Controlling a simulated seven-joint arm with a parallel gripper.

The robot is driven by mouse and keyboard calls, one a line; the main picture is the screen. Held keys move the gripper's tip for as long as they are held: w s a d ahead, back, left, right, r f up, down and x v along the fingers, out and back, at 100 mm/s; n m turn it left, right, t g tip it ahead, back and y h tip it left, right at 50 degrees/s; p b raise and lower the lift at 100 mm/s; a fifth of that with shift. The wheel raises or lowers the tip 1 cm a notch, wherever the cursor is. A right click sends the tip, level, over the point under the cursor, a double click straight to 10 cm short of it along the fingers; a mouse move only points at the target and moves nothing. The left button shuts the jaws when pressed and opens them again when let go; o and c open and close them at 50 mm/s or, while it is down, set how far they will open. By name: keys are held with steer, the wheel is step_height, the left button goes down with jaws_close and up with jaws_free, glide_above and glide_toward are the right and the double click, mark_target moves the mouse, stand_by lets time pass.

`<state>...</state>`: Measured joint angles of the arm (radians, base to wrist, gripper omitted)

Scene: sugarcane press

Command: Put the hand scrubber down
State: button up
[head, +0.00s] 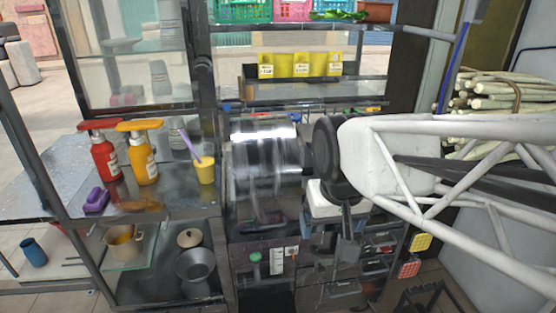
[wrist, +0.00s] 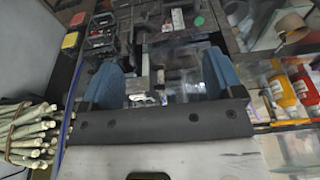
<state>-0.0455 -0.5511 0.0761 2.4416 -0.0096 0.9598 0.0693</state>
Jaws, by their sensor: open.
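A small purple block-like object (head: 96,201), which looks like the hand scrubber, lies on the metal counter (head: 60,160) at the left in the head view. I cannot make it out in the wrist view. My gripper (wrist: 163,78) shows in the wrist view with its two blue-padded fingers spread wide and nothing held between them. In the head view my gripper (head: 346,222) points down in front of the press machine, well to the right of the purple object and apart from it.
A red pump bottle (head: 104,158), a yellow pump bottle (head: 143,160) and a yellow cup (head: 204,170) stand on the counter. The shiny press drum (head: 266,150) is beside my gripper. Sugarcane (head: 500,95) is stacked at the right. A frame post edges the counter.

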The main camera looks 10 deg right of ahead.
steer(key=s+f, duration=0.1)
steer(key=s+d, duration=0.1)
steer(key=s, duration=0.1)
steer(key=s+f, duration=0.1)
steer(key=s, duration=0.1)
steer(key=shift+d+f, duration=0.35)
steer(key=shift+d, duration=0.05)
steer(key=shift+w, duration=0.1)
stand_by(0.9)
steer(key=shift+o, duration=1.2)
steer(key=shift+w+r, duration=0.1)
